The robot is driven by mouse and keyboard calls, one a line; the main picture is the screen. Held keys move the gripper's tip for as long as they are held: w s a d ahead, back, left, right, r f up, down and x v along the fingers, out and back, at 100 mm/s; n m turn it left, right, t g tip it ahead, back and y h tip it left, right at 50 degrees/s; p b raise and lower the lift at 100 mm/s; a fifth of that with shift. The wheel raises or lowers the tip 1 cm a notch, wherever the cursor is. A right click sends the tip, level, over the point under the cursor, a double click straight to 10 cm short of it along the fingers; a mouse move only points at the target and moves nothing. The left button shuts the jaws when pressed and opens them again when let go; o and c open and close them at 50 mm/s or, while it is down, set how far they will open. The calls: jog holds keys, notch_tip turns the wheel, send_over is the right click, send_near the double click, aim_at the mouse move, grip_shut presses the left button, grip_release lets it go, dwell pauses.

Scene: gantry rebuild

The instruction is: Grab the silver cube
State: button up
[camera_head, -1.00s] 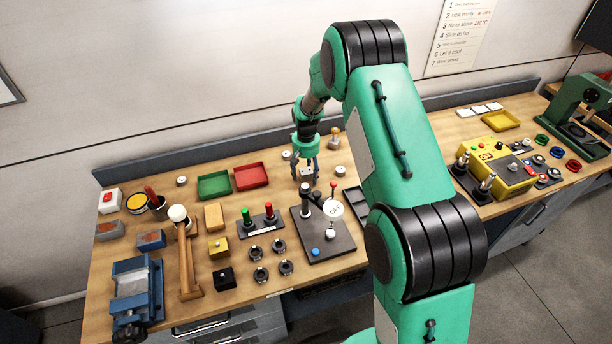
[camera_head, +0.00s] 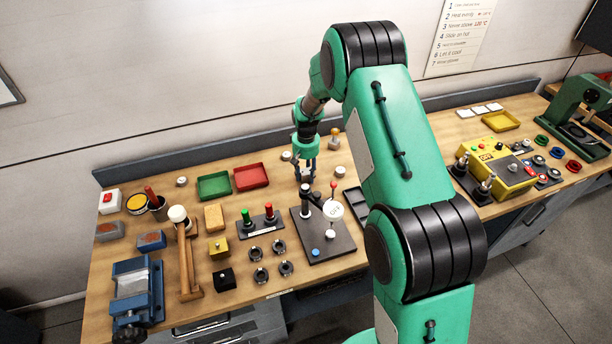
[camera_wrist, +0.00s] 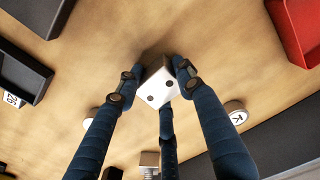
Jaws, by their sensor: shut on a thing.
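The silver cube (camera_wrist: 158,88) is a small pale block with dark round dots on its visible face. In the wrist view it sits between the dark blue segmented fingers of my gripper (camera_wrist: 155,76), which touch it from both sides. My gripper is shut on the cube. In the head view my gripper (camera_head: 306,170) points down at the bench behind the black base plate. There the cube is mostly hidden by the fingers. I cannot tell whether the cube touches the bench top.
A red tray (camera_head: 251,177) and a green tray (camera_head: 214,186) lie left of my gripper. The black plate (camera_head: 322,243) with a post and round white disc stands just in front. Small round white pieces (camera_head: 340,171) lie nearby. Bare wood surrounds the cube.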

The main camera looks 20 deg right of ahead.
aim_at(306, 171)
jog(key=shift+r, duration=0.15)
notch_tip(306, 171, up, 10)
jog(key=shift+f+p, duration=0.1)
jog(key=shift+p, duration=0.2)
dwell(0.8)
